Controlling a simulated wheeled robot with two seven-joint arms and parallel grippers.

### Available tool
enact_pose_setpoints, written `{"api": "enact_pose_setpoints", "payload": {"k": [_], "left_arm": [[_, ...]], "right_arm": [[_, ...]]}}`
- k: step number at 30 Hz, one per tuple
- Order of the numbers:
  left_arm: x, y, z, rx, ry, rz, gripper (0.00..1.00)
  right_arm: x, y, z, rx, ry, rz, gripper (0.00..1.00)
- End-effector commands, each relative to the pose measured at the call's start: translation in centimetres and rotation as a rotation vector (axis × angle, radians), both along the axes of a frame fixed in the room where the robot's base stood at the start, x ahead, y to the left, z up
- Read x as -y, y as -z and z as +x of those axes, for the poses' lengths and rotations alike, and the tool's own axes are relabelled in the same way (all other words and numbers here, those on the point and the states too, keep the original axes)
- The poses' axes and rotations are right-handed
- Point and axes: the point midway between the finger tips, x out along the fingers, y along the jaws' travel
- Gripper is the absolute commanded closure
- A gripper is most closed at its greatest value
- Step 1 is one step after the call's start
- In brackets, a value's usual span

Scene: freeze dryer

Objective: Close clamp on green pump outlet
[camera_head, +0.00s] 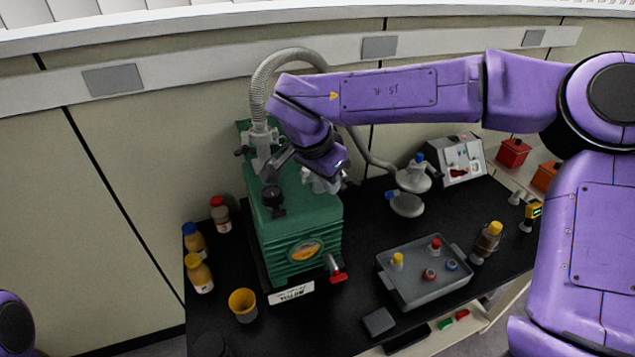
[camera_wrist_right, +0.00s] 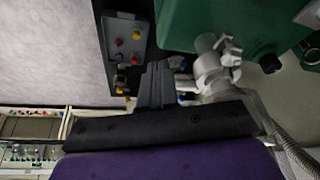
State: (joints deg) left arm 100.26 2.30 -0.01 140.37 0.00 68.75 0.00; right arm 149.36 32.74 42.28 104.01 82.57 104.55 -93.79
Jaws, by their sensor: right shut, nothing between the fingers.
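The green pump (camera_head: 300,222) stands on the black bench top; part of its body shows at the top of the wrist view (camera_wrist_right: 215,18). A grey metal fitting with a clamp (camera_head: 262,138) joins the ribbed hose (camera_head: 258,85) to the pump's top. In the wrist view the clamp (camera_wrist_right: 212,68) is pale metal with a lever or nut sticking out; I cannot tell whether it is closed. My left gripper is not in view.
Bottles (camera_head: 198,273) and a yellow cup (camera_head: 242,304) stand left of the pump. A red-handled valve (camera_head: 337,275) projects from its front. A grey tray (camera_head: 424,278) with small vials, a round-based stand (camera_head: 407,204) and a control box (camera_head: 458,158) are to the right.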

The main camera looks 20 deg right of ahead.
Motion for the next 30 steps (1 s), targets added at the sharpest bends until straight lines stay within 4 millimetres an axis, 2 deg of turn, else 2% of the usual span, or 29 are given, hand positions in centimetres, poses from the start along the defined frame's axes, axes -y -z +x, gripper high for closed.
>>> {"api": "enact_pose_setpoints", "payload": {"k": [4,8,9,11,15,19,23,30], "left_arm": [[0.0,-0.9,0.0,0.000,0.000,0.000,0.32],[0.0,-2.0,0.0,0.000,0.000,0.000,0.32],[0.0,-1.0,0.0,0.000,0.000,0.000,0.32],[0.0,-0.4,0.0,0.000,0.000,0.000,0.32],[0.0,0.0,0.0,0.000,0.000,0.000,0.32],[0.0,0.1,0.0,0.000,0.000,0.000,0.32],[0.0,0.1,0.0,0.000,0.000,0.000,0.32],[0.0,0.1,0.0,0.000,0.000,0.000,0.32]], "right_arm": [[-1.0,-0.3,0.0,-0.002,0.001,-0.002,1.00],[-3.6,-0.3,-0.1,-0.004,0.009,-0.002,1.00],[-3.9,-1.1,0.1,0.006,0.016,-0.001,1.00],[-4.4,-2.8,0.1,0.008,0.016,0.000,1.00],[-5.7,-6.2,0.3,0.006,0.017,-0.001,1.00],[-6.5,-8.3,0.3,0.003,0.017,-0.001,1.00],[-6.9,-9.2,0.3,0.000,0.016,0.000,1.00],[-6.9,-9.3,0.3,0.000,0.016,0.000,1.00]]}}
